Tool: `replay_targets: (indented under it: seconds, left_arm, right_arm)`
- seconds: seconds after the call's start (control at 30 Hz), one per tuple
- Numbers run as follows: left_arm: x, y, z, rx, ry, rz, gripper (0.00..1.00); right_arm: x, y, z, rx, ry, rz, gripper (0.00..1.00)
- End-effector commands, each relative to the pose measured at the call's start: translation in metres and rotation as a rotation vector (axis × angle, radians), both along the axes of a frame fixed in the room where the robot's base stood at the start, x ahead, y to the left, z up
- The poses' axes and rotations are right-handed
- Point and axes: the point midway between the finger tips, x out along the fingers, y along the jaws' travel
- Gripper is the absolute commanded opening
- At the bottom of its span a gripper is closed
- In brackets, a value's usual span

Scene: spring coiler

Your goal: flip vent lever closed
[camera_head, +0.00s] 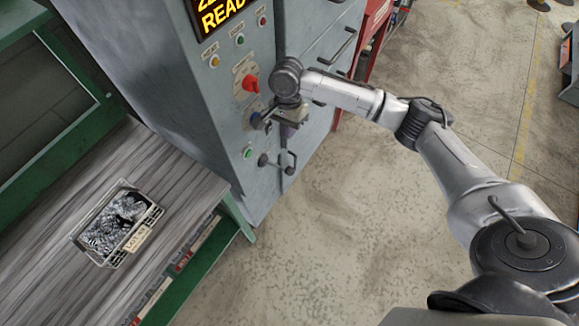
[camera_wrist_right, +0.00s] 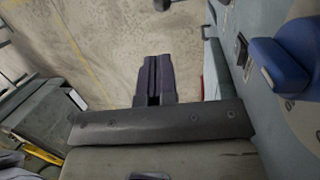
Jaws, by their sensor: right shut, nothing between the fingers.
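A grey machine cabinet (camera_head: 190,75) carries a control panel with several controls. I cannot tell from a label which one is the vent lever. My right gripper (camera_head: 289,131) is in front of the panel, with its dark fingers (camera_wrist_right: 153,80) closed together and empty. The fingers are apart from the blue handle in the wrist view. My left gripper is out of view.
A red rotary knob (camera_head: 251,83) and several small buttons sit higher on the panel, under a lit display (camera_head: 219,15). A workbench (camera_head: 45,245) at left holds a labelled bin of metal parts (camera_head: 118,225). The concrete floor (camera_head: 330,235) is open.

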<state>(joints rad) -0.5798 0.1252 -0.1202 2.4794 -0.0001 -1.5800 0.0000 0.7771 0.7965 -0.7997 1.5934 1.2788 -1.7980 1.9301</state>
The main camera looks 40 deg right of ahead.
Motion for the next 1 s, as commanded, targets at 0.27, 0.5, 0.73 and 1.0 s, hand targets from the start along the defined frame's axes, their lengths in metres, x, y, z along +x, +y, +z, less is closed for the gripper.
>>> replay_targets:
  seconds: [0.27, 0.5, 0.73, 1.0]
  left_arm:
    - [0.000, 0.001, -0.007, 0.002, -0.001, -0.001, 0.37]
    - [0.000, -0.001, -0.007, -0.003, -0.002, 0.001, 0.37]
    - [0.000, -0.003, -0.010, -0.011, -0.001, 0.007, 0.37]
    - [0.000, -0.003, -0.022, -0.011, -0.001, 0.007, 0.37]
  right_arm:
    - [0.003, -0.004, 0.001, 0.003, 0.017, -0.015, 0.00]
    - [0.003, -0.004, 0.001, 0.003, 0.017, -0.014, 0.00]
    - [0.000, -0.003, -0.010, 0.002, 0.017, -0.012, 0.00]
    - [-0.010, 0.004, -0.056, 0.002, 0.018, -0.012, 0.00]
